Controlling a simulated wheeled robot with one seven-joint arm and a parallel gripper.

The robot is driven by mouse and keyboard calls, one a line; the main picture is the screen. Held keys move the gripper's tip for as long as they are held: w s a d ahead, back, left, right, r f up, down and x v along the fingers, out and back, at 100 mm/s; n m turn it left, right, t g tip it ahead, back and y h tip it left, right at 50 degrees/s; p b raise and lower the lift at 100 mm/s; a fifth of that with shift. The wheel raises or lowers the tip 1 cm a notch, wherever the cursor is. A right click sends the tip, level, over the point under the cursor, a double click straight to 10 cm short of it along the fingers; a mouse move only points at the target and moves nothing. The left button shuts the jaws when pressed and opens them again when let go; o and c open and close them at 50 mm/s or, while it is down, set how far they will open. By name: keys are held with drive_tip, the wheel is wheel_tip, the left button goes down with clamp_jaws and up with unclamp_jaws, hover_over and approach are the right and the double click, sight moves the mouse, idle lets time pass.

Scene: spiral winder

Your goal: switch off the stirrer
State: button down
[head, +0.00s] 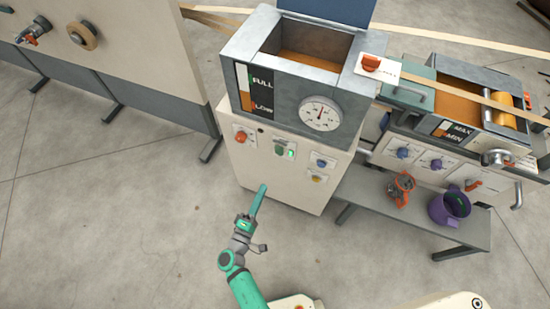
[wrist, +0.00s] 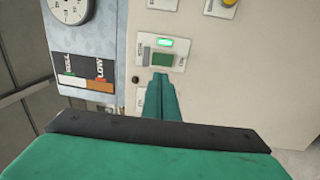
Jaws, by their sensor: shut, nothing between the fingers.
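The cream cabinet (head: 270,180) has a switch plate (head: 285,148) on its front with a lit green lamp (head: 291,153). My gripper (head: 263,187) is shut and empty, below the plate in the head view. In the wrist view, its fingertips (wrist: 160,78) appear just under the green button; I cannot tell whether they touch the cabinet.
A red knob (head: 241,137) is left of the plate; blue (head: 321,162) and yellow (head: 317,179) knobs are right. Above is an open tank (head: 285,75) with a dial (head: 320,113). Floor is clear left.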

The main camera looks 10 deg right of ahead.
sight(279, 150)
drive_tip(key=shift+w+a+r, duration=0.1)
drive_tip(key=shift+w+r, duration=0.1)
drive_tip(key=shift+r, duration=0.05)
drive_tip(key=x, duration=1.4)
drive_tip(key=shift+w+r, duration=0.15)
drive_tip(key=shift+r, duration=0.05)
idle(0.3)
